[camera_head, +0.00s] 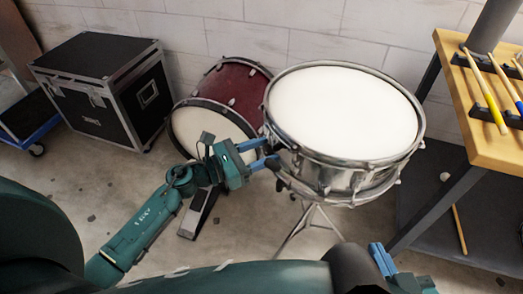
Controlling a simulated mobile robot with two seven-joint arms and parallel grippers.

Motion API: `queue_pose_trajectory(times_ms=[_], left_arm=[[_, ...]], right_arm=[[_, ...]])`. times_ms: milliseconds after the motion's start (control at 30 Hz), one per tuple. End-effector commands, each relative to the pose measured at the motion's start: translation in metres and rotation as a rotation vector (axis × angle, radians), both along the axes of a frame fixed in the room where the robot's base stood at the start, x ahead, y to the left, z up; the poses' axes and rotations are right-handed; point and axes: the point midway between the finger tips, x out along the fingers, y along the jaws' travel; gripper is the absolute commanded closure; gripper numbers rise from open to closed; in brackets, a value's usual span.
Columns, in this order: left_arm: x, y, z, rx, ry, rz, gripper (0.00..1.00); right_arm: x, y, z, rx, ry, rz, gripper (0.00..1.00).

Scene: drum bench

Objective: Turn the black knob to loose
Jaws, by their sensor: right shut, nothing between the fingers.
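The snare drum (342,115) has a white head and a chrome shell, and stands tilted on a stand. My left gripper (272,150) is at the drum's left side, its two blue fingers apart and pointing at the shell. A small dark fitting (281,164) shows on the shell by the fingertips. I cannot tell for sure that it is the black knob, or whether the fingers touch it. My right gripper (382,260) is low at the bottom edge, away from the drum, shut and empty.
A red bass drum (238,91) lies behind my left gripper, with a pedal (199,211) on the floor. A black case (103,90) stands at the left. A wooden bench (489,142) with drumsticks is at the right. A loose stick (460,229) lies below it.

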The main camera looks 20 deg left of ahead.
Motion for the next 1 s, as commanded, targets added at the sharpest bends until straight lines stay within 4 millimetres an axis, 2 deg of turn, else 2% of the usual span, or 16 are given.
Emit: queue_pose_trajectory(times_ms=[33, 433, 733, 1000], left_arm=[[0.000, 0.000, 0.000, 0.000, 0.000, 0.000, 0.59], [0.000, 0.000, 0.000, 0.000, 0.000, 0.000, 0.90], [0.000, 0.000, 0.001, -0.028, 0.031, 0.000, 0.90], [0.000, 0.001, 0.002, -0.142, 0.155, 0.000, 0.90]], right_arm=[[0.000, 0.000, 0.000, 0.000, 0.001, 0.000, 1.00], [0.000, 0.000, 0.000, -0.001, 0.003, -0.001, 1.00], [-0.001, -0.001, 0.003, 0.003, 0.002, -0.003, 1.00], [-0.002, -0.003, 0.012, 0.020, 0.002, -0.016, 1.00]])
